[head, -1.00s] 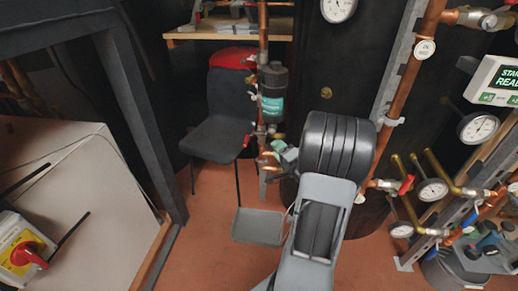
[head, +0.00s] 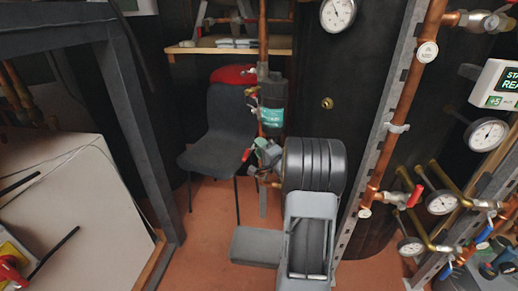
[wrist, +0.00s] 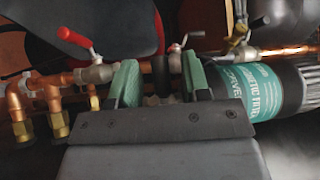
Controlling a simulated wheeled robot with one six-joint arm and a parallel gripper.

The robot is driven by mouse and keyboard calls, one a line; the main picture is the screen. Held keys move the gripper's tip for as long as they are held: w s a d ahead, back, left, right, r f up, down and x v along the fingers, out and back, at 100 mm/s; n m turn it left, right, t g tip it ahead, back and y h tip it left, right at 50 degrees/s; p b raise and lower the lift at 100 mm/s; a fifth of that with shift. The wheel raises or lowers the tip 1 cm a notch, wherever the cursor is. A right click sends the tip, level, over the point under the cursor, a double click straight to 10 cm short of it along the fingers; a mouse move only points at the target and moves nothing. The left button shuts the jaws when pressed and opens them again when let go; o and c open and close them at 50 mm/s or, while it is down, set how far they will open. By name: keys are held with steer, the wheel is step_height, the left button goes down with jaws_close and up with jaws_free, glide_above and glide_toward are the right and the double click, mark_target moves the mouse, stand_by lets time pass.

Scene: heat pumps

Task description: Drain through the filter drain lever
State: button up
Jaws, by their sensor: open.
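The filter (head: 272,100) is a dark canister with a teal label on the copper pipe. In the wrist view it lies on its side at right (wrist: 268,92). A red-tipped lever (head: 246,155) shows below the filter. My arm hides part of the pipe in the head view.
A black chair (head: 220,125) stands behind at left. Gauges (head: 441,202) and more pipes (head: 405,125) crowd the right. A dark frame post (head: 135,125) stands at left.

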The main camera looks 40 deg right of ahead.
steer(key=shift+w+r, duration=0.1)
steer(key=shift+w, duration=0.45)
jaws_close()
